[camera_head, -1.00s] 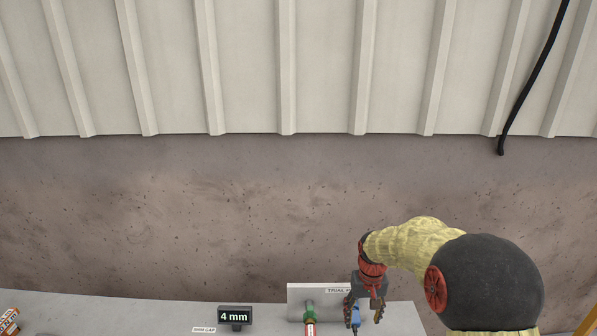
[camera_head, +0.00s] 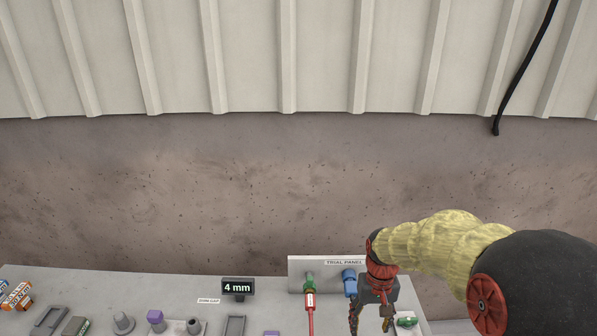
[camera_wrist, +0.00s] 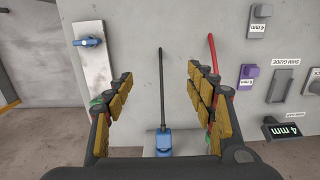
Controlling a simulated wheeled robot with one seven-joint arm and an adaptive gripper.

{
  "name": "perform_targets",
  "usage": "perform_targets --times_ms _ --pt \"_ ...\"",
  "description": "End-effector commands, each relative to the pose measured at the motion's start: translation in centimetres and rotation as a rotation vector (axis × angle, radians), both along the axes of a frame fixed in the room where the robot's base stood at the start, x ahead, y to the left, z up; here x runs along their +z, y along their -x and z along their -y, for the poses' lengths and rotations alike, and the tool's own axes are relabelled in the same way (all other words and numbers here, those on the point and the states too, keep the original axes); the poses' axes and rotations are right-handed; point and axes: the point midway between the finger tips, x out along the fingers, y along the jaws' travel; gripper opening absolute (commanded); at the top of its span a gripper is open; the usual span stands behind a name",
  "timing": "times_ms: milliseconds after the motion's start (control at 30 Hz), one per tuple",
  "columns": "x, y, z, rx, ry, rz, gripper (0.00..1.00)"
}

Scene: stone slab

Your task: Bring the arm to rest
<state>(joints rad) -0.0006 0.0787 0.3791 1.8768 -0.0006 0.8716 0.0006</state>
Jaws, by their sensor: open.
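My gripper (camera_head: 370,318) hangs open and empty in front of the trial panel (camera_head: 343,263), at the lower right of the head view. In the wrist view my gripper (camera_wrist: 162,88) shows two padded fingers spread wide apart. A blue connector (camera_wrist: 163,142) with a black cable lies beyond the gap between them, near the palm end of the picture. In the head view the blue connector (camera_head: 349,283) is at the panel, just left of my gripper. A green connector (camera_head: 309,286) with a red cable is further left on the panel.
A plate with a blue handle (camera_wrist: 88,42) is at upper left in the wrist view.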

Motion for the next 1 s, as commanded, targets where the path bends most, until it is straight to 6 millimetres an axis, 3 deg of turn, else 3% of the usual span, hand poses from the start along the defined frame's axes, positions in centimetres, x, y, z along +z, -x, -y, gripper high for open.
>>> perform_targets --times_ms 167,400,700,833,1000 --pt "2.4 3.6 0.0 0.0 0.0 0.049 0.56" --pt "5.3 10.5 0.0 0.0 0.0 0.169 0.56" --pt "6.3 17.7 0.0 0.0 0.0 0.373 0.56" --pt "6.8 19.3 0.0 -0.001 0.0 0.467 0.56" --pt "7.9 19.8 0.0 -0.001 0.0 0.554 0.56"
